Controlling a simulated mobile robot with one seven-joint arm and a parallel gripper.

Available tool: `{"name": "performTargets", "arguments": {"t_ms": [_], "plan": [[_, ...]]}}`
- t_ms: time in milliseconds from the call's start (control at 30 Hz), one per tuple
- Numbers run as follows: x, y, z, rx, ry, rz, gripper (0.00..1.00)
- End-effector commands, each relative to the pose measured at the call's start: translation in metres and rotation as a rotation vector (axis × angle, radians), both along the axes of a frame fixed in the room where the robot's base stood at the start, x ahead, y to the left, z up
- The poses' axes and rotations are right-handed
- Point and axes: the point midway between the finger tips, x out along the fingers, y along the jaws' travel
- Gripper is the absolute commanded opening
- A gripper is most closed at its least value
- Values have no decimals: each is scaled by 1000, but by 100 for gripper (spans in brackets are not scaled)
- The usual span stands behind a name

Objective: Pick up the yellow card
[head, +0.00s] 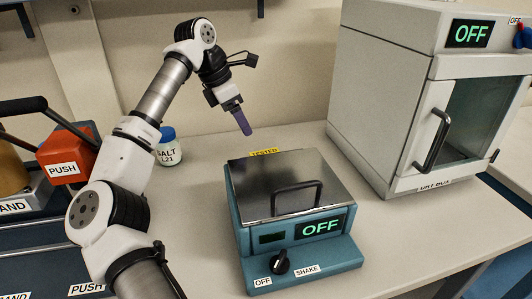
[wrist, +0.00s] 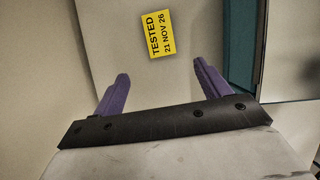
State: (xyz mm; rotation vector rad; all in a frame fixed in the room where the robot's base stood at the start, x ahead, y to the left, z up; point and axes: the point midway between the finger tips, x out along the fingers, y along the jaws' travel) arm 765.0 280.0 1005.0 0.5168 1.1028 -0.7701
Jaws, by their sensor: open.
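The yellow card (wrist: 158,34) lies flat on the pale bench top and reads "TESTED 21 NOV 26" in the wrist view. In the head view, the yellow card (head: 265,152) shows as a thin strip behind the teal shaker, which hides part of it. My gripper (head: 243,128) points down above the bench, behind and left of the shaker, with purple fingers. In the wrist view my gripper (wrist: 160,85) is open and empty. The card is ahead of the fingertips, apart from them.
The teal shaker (head: 245,243) with a dark handled lid reads OFF and stands close beside the card. A large oven (head: 385,100) reading OFF is at right. Bare bench lies between shaker and oven.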

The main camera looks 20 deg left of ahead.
Motion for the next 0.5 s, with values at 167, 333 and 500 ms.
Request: {"name": "performTargets", "arguments": {"t_ms": [167,333,500], "plan": [[9,-12,-34,-5,-1,-4,75],[15,-19,-55,-5,-1,-2,75],[17,-22,-63,-3,-3,-2,75]]}}
